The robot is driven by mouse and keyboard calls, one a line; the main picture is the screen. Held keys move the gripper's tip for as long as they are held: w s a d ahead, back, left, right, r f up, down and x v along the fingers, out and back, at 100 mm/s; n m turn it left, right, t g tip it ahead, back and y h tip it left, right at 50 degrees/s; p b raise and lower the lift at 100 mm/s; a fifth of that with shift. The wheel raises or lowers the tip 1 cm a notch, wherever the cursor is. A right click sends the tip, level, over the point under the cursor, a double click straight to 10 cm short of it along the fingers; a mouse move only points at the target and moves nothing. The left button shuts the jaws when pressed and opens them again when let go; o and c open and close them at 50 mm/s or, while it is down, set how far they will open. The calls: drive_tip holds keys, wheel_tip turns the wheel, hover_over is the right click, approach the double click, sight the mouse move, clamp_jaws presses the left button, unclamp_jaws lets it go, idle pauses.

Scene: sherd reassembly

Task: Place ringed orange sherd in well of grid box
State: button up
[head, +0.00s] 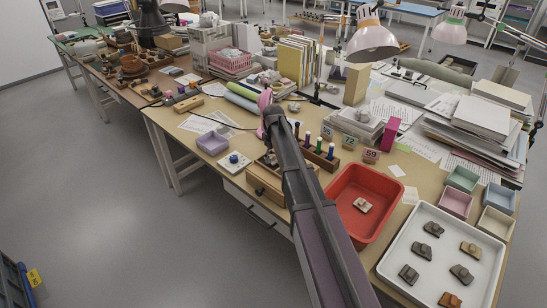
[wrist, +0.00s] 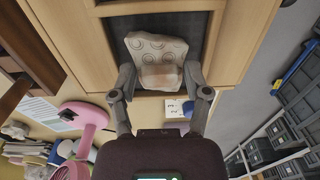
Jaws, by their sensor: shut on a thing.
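My gripper (wrist: 160,76) is shut on a pale cream sherd (wrist: 150,46) marked with brown rings, holding it by a pinkish-orange block on its near side. Behind the sherd in the wrist view is a dark recess (wrist: 195,33) framed by light wood (wrist: 228,45). I cannot tell how far apart the sherd and the recess are. In the head view my arm hides the gripper and the held sherd. A wooden box (head: 266,182) stands at the table's front edge there, partly behind my arm. I cannot make out a grid of wells.
A red tub (head: 343,216) holds one pale sherd (head: 362,204). A white tray (head: 398,262) carries several dark sherds and an orange-brown one (head: 450,299).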

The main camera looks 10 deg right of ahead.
sight(273, 156)
drive_tip(key=shift+f, duration=0.2)
drive_tip(key=o, duration=1.1)
drive_tip(key=shift+o, duration=0.2)
drive_tip(key=shift+r, duration=0.25)
wheel_tip(273, 156, up, 12)
drive_tip(key=p, duration=1.2)
drive_tip(key=shift+d, duration=0.15)
drive_tip(key=s+m, duration=0.7)
drive_tip(key=s, duration=2.2)
drive_tip(key=shift+s, duration=0.1)
